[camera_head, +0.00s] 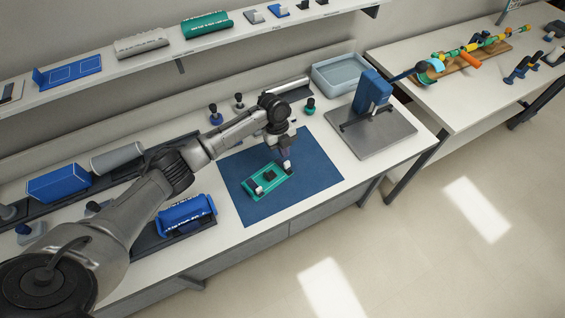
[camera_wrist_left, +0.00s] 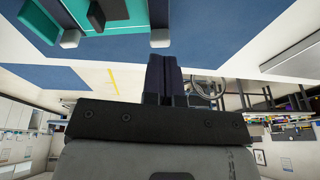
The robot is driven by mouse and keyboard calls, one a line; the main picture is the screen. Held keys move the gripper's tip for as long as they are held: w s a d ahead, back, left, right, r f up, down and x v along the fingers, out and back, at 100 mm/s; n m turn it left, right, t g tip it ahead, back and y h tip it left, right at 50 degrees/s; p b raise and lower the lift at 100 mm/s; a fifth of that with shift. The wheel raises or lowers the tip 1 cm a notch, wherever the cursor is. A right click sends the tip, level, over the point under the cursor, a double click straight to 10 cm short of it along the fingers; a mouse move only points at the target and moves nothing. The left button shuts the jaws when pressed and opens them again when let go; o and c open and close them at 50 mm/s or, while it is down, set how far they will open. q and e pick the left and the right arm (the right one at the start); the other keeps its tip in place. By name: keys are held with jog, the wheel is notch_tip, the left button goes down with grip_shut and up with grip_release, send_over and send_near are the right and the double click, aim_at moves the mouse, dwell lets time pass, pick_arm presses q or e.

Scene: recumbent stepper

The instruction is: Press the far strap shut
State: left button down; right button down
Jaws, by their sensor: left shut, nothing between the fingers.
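A teal stepper plate (camera_head: 266,183) lies on the blue mat (camera_head: 237,165). A dark block (camera_head: 270,175) sits at its middle, and small grey and dark fittings sit near its ends. My left gripper (camera_head: 287,168) points down over the plate's right, far end, which it partly hides. Its fingers are shut and empty; in the left wrist view the fingers (camera_wrist_left: 164,75) are together, just below the teal plate (camera_wrist_left: 125,22). A small grey tab (camera_wrist_left: 160,38) shows above the fingers. Whether they touch the strap, I cannot tell. My right gripper is not in view.
A blue press (camera_head: 372,93) on a grey base stands to the right, with a pale blue bin (camera_head: 340,72) behind it. Dark racks with blue parts (camera_head: 186,214) line the left. A shelf (camera_head: 180,52) runs above the bench. The mat's right side is clear.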

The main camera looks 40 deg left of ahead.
aim_at(286, 162)
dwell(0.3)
pick_arm(q)
jog(key=shift+b+x, duration=0.35)
jog(key=shift+x, duration=0.45)
jog(key=shift+b+x, duration=0.4)
jog(key=shift+x, duration=0.55)
jog(key=shift+d+f, duration=0.1)
jog(key=shift+f, duration=0.55)
dwell(0.6)
jog(key=shift+f, duration=0.1)
dwell(0.8)
jog(key=shift+s+f, duration=0.1)
jog(key=shift+f, duration=0.1)
dwell(0.8)
